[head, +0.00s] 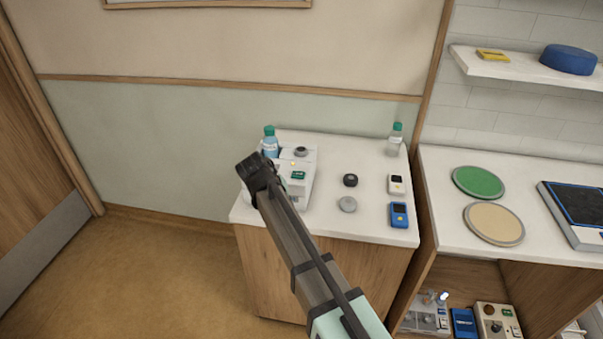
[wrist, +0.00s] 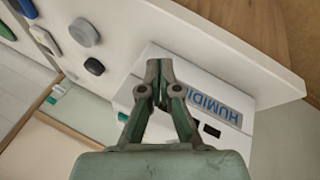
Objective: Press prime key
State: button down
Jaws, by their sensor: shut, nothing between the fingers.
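A white device (head: 301,185) stands on the left part of the bedside counter, with a small green screen, a yellow light and a dark round knob on top. In the wrist view the white device (wrist: 240,85) carries a blue label, partly hidden, reading "HUMIDI", upside down. Two dark rectangles (wrist: 211,131) sit beside the label. I cannot tell which part is the prime key. My gripper (wrist: 160,88) is shut and empty, its fingertips in front of the device's edge. I cannot tell whether they touch. In the head view my arm's end covers the device's left part.

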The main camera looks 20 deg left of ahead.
aim_at(297, 175)
jog(key=w+r+t+b, duration=0.1)
jog(key=w+r+t, duration=0.1)
jog(key=w+r, duration=0.3)
jog(key=w+r+n+t+y+b, duration=0.1)
jog(key=w+r, duration=0.4)
jog(key=r, duration=0.5)
jog(key=shift+w+a+r+t+b, duration=0.3)
jog(key=shift+a+r+t+b, duration=0.1)
jog(key=shift+b, duration=0.15)
jog(key=shift+f, duration=0.15)
jog(key=shift+f+b, duration=2.05)
jog(key=shift+f, duration=2.25)
jog(key=shift+f, duration=0.1)
jog(key=shift+f, duration=0.35)
